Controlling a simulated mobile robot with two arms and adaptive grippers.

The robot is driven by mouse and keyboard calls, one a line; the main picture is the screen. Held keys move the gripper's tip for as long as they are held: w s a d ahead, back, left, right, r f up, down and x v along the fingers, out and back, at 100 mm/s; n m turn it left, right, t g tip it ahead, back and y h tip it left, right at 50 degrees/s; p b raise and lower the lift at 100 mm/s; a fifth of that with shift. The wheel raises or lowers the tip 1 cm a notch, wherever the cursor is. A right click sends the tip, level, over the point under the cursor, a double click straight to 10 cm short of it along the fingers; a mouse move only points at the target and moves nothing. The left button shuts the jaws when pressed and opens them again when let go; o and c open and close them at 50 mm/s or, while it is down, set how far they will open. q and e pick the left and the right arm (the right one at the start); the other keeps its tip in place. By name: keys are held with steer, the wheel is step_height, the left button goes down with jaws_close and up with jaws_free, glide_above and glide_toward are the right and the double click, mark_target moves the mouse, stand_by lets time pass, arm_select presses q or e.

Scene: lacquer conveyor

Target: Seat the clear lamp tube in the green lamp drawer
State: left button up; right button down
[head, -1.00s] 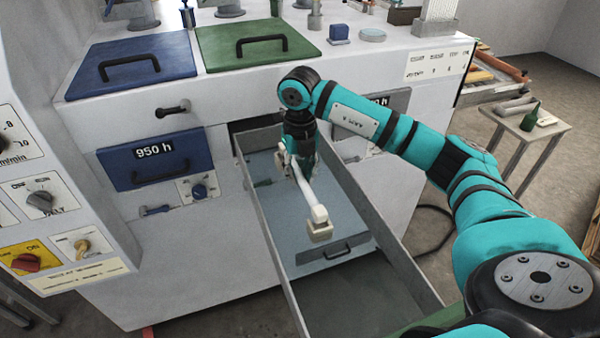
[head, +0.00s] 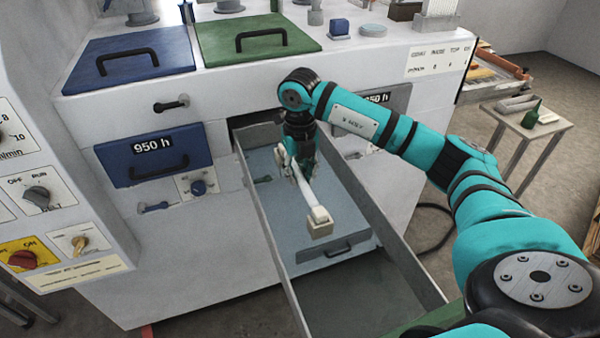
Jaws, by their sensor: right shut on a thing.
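The lamp tube (head: 306,190) is pale and whitish with cream end caps. My right gripper (head: 300,168) is shut on it near its far end. The tube slants toward me over the pulled-out lamp drawer (head: 415,272), its near cap (head: 319,222) above the blue-grey bed inside. I cannot tell whether the tube touches the bed. The drawer has grey walls, and a green front (head: 440,318) shows in part at the bottom right, partly behind my arm. My left gripper is not in view.
A blue drawer front marked 950 h (head: 155,160) is closed to the left. Blue (head: 130,60) and green (head: 258,40) lids with black handles lie on the machine top. A control panel (head: 45,200) stands at far left. A small table (head: 525,125) stands at right.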

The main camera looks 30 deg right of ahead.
mark_target(300, 175)
steer(key=shift+f+b, duration=0.55)
steer(key=shift+f, duration=0.25)
steer(key=c, duration=1.1)
jaws_free()
step_height(300, 175, up, 12)
steer(key=shift+r, duration=0.1)
